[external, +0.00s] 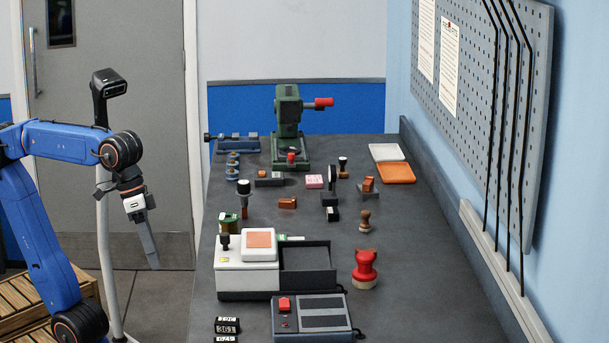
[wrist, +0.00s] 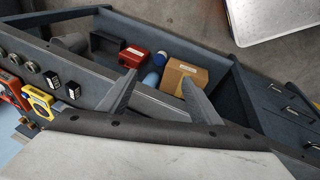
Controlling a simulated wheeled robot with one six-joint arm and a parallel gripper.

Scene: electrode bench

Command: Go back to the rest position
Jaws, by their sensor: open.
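My gripper (external: 148,242) hangs in the air left of the bench in the external view, pointing down, apart from the bench top (external: 200,317). In the wrist view my gripper (wrist: 158,78) shows two grey fingers spread wide apart with nothing held between them. Beyond the fingers is a dark open compartment with a red box (wrist: 133,56), a brown cardboard box (wrist: 188,70) and a blue round item (wrist: 151,80). The fingers appear in front of these things; I cannot tell the distance.
A wooden crate (external: 30,295) stands at lower left. The grey door (external: 110,110) is behind.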

